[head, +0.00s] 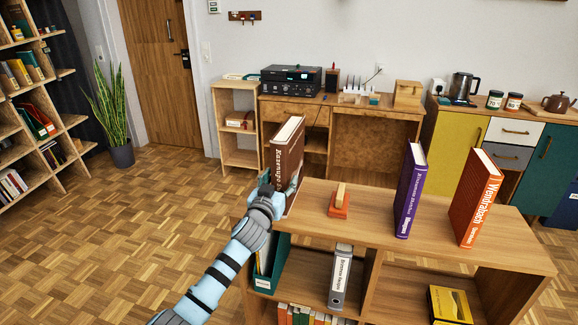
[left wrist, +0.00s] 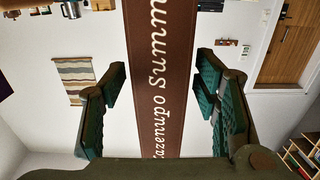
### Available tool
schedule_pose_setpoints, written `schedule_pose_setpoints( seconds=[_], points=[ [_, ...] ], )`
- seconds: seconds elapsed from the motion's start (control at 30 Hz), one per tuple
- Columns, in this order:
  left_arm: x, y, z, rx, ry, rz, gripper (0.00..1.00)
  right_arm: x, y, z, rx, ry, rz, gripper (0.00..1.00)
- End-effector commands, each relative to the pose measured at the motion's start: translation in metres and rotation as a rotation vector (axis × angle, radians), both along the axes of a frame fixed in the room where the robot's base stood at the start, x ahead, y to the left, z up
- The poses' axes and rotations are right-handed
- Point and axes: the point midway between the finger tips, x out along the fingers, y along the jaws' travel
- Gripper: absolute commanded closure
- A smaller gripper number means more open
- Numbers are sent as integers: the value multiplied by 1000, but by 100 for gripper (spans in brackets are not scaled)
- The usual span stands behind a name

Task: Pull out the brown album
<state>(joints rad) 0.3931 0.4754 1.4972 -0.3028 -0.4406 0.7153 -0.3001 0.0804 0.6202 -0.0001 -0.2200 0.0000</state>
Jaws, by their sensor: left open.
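The brown album (head: 287,155) stands upright at the left end of the low shelf's top (head: 375,215), its spine with white lettering facing me. My left gripper (head: 280,186) is at the lower part of the album, on the side toward me. In the left wrist view the album's brown spine (left wrist: 155,60) runs between the two green-padded fingers of my left gripper (left wrist: 161,88). The fingers are open, with a visible gap on each side of the spine. The gripper hides part of the album's lower end in the head view. My right gripper is not in view.
A wooden block on a red base (head: 340,203) stands right of the album. Farther right are a purple book (head: 410,190) and an orange book (head: 477,200), both upright. The top between these items is clear.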

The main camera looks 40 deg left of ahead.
Motion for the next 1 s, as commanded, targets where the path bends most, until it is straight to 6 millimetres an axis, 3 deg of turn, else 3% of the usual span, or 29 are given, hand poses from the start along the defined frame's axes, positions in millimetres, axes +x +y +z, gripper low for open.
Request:
schedule_pose_setpoints(
  seconds=[0.03,0.37,1.0],
  points=[
    [0,0,0,0,0,0,46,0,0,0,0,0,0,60],
    [0,0,0,0,0,0,98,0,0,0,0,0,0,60],
    [-28,-10,2,1,-3,-1,98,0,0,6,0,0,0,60]
  ],
)
